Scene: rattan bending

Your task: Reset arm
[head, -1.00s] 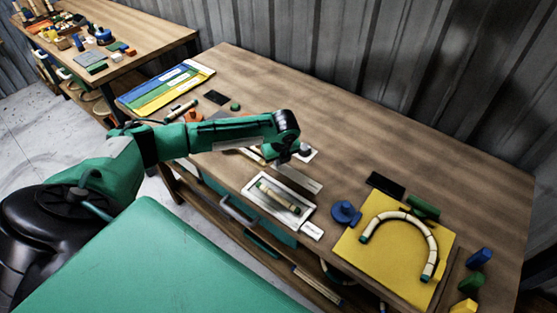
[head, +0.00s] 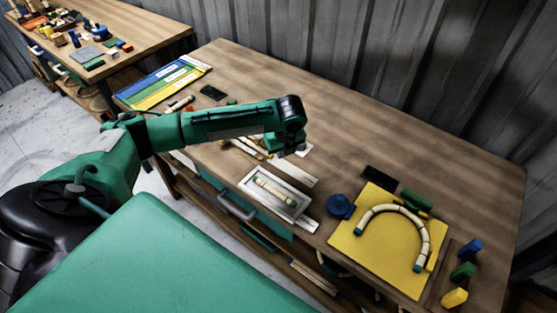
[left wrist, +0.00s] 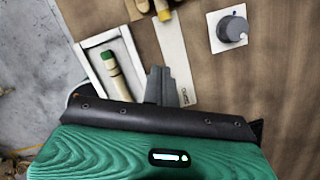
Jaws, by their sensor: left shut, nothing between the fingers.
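My left arm reaches in from the left over the wooden bench (head: 400,135). Its gripper (head: 285,146) points down above the bench, behind the white tray, shut and empty. In the left wrist view its closed grey fingers (left wrist: 161,86) show beside the tray, with nothing between them. The white tray (head: 247,186) lies near the bench's front edge with a short pale rattan piece (head: 275,190) in it. The tray (left wrist: 83,60) and the green-ended piece (left wrist: 113,75) also show in the left wrist view. My right gripper is not in view.
A bent rattan arch (head: 423,228) lies on a yellow board (head: 375,255) at the right. A blue round part (head: 340,206) is beside the board. Coloured blocks (head: 463,271) stand at the right end. The back middle of the bench is clear.

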